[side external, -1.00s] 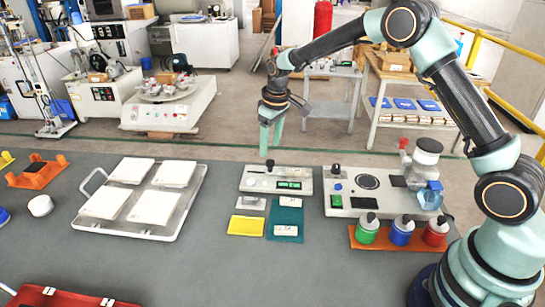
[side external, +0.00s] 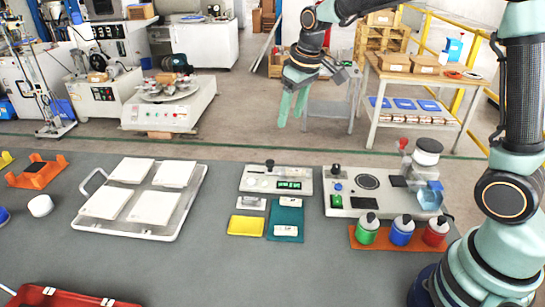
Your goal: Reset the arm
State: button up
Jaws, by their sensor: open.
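My gripper (side external: 291,105) hangs in the air at the upper middle of the side external view, above and behind the bench's far edge. Its two pale green fingers point down, are a little apart and hold nothing. Below it on the bench stands a small tester box (side external: 276,180) with a black knob and a green display. A larger grey device (side external: 378,206) with a clear container stands to its right. My arm rises from the right side of the view, and its upper part runs out of the top of the picture.
A white tray (side external: 88,226) with several white tiles lies at left. A yellow pad (side external: 246,225) and a teal mat (side external: 285,219) lie mid-bench. An orange rack (side external: 399,247) holds green, blue and red bottles. A red bin (side external: 62,297) sits front left. The front middle is clear.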

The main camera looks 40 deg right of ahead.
jog(key=s+r+m+t, duration=0.2)
jog(key=s+r, duration=0.2)
jog(key=s, duration=1.4)
jog(key=shift+t, duration=0.3)
jog(key=shift+s+d, duration=0.1)
dwell(0.6)
